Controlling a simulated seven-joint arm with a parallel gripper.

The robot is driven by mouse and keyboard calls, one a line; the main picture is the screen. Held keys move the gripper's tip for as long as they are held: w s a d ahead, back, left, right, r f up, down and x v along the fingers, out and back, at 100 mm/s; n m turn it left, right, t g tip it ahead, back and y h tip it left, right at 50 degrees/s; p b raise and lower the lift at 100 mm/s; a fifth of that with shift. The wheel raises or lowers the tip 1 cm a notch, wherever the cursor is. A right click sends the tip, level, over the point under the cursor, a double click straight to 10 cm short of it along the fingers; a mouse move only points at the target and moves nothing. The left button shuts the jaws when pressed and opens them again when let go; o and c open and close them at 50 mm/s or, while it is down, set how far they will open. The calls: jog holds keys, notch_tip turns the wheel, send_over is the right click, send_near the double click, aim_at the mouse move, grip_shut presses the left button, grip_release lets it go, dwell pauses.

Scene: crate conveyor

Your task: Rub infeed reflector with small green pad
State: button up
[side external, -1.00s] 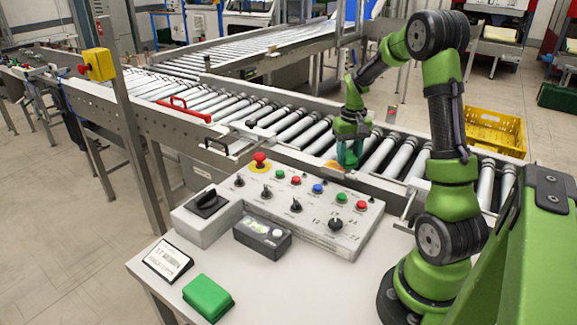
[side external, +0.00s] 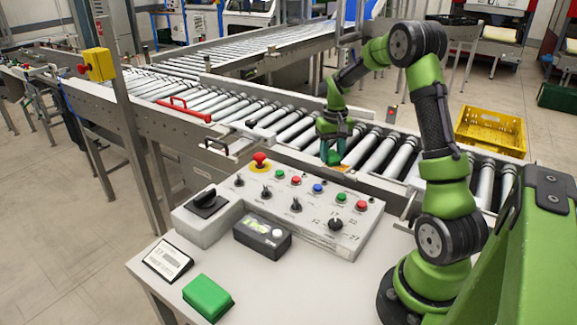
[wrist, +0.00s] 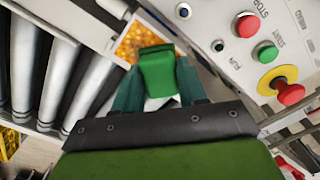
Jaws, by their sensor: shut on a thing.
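My gripper (side external: 334,152) is over the near rail of the roller conveyor, behind the control panel. In the wrist view my gripper (wrist: 157,92) is shut on the small green pad (wrist: 157,70), held between two dark teal fingers. The pad also shows low between the fingers in the side view (side external: 333,158). The orange infeed reflector (wrist: 135,42) lies just beyond the pad in the wrist view, its lower part covered by it. In the side view a bit of the reflector (side external: 344,168) shows right of the fingers. Whether pad and reflector touch, I cannot tell.
The control panel (side external: 310,218) with buttons and knobs stands close in front of the rail. A larger green block (side external: 208,298) and a small sign (side external: 167,260) are on the white table. A yellow crate (side external: 490,130) stands on the floor behind the conveyor.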

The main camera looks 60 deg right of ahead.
jog(key=s, duration=0.5)
jog(key=shift+s+r, duration=0.1)
jog(key=shift+s, duration=0.05)
notch_tip(320, 180, up, 8)
jog(key=shift+f, duration=0.25)
dwell(0.3)
jog(key=shift+f, duration=0.1)
dwell(0.6)
